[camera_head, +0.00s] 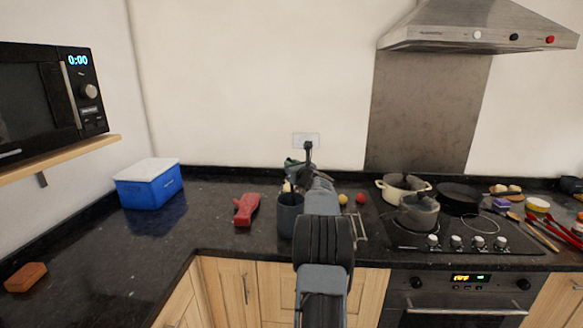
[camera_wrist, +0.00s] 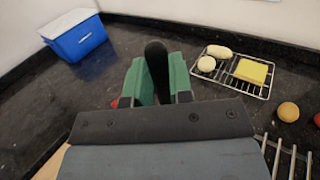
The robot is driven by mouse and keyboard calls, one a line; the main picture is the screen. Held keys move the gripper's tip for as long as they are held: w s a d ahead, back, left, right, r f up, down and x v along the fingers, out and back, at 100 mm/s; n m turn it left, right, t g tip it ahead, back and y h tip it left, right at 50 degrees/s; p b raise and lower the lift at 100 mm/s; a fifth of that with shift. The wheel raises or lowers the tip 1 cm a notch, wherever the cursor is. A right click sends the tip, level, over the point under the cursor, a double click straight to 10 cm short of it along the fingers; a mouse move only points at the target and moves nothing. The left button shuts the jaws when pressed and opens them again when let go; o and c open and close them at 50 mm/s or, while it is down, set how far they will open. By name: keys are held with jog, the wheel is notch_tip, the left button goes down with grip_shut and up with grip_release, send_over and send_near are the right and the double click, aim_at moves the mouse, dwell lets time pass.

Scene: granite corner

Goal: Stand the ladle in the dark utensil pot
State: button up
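The black ladle handle (camera_wrist: 157,70) rises between my gripper's fingertips in the wrist view, its rounded end up; in the head view its top (camera_head: 308,148) shows above my gripper. My gripper (camera_wrist: 155,99) has its fingertips apart, with green background visible on both sides of the handle, so it looks open around it. The ladle's bowl is hidden behind my arm and gripper. The dark utensil pot (camera_head: 289,216) stands on the counter just left of my arm in the head view. I cannot tell whether the ladle's lower end is inside the pot.
A green object (camera_wrist: 181,76) stands behind the handle. A wire rack (camera_wrist: 231,84) holds a yellow sponge and pale items. A red object (camera_head: 246,210) lies left of the pot. A blue box (camera_head: 148,190) is farther left. The hob (camera_head: 465,240) with pans is right.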

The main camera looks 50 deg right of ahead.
jog(key=o, duration=0.3)
jog(key=shift+o, duration=0.2)
jog(key=b+v, duration=0.4)
jog(key=v, duration=1)
dwell(0.6)
